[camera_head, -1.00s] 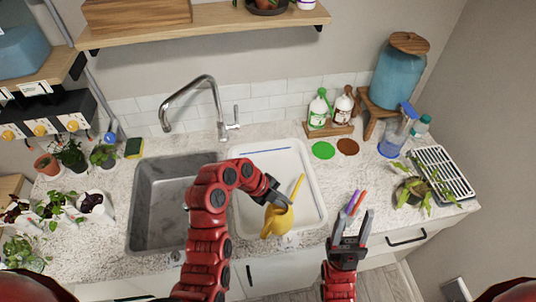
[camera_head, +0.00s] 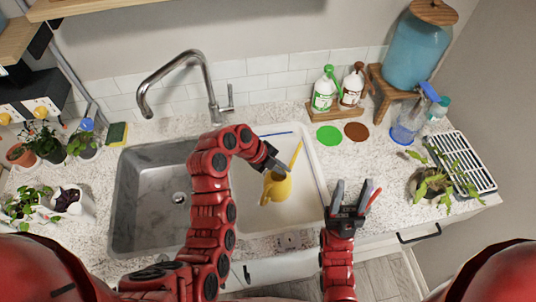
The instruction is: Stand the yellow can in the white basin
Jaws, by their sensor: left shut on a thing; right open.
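The yellow can (camera_head: 277,188), a small watering can with a long spout, is upright or nearly so over the white basin (camera_head: 306,205). My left gripper (camera_head: 276,166) is shut on its upper part, and the fingers hide part of it. I cannot tell whether the can's bottom touches the basin floor. My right gripper (camera_head: 352,198) is open and empty at the counter's front edge, to the right of the basin.
A grey sink (camera_head: 140,190) lies left of the basin, with a tall faucet (camera_head: 212,100) behind. Two bottles (camera_head: 338,90), green and brown discs, a spray bottle (camera_head: 408,125), a drying rack (camera_head: 466,160) and a drooping plant (camera_head: 428,185) stand to the right.

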